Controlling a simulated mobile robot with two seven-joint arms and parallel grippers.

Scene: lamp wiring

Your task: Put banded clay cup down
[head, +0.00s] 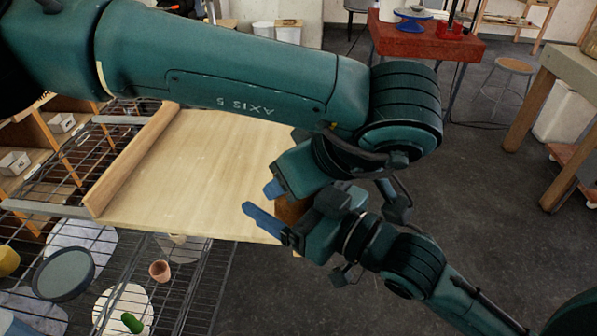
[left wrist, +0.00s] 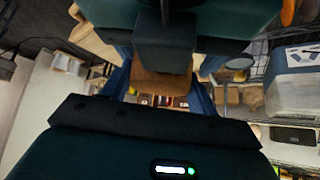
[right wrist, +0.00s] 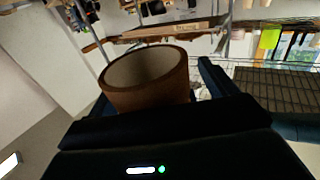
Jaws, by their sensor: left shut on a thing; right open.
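The brown clay cup (head: 291,210) is mostly hidden between my two grippers in the head view. The right wrist view shows it large, with its pale inside and round rim (right wrist: 147,82); its bands are not clear. My left gripper (head: 277,192) is shut on the cup, whose brown side also shows between the fingers in the left wrist view (left wrist: 160,84). My right gripper (head: 268,222) is open close to the cup, with its fingers to either side of it in the right wrist view. I cannot tell whether they touch it.
A pale wooden board (head: 190,165) with a raised strip lies left of the grippers, its top clear. Below are wire shelves with a small terracotta pot (head: 159,270) and a dark round dish (head: 63,274). A red table (head: 425,40) stands at the back; open floor lies right.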

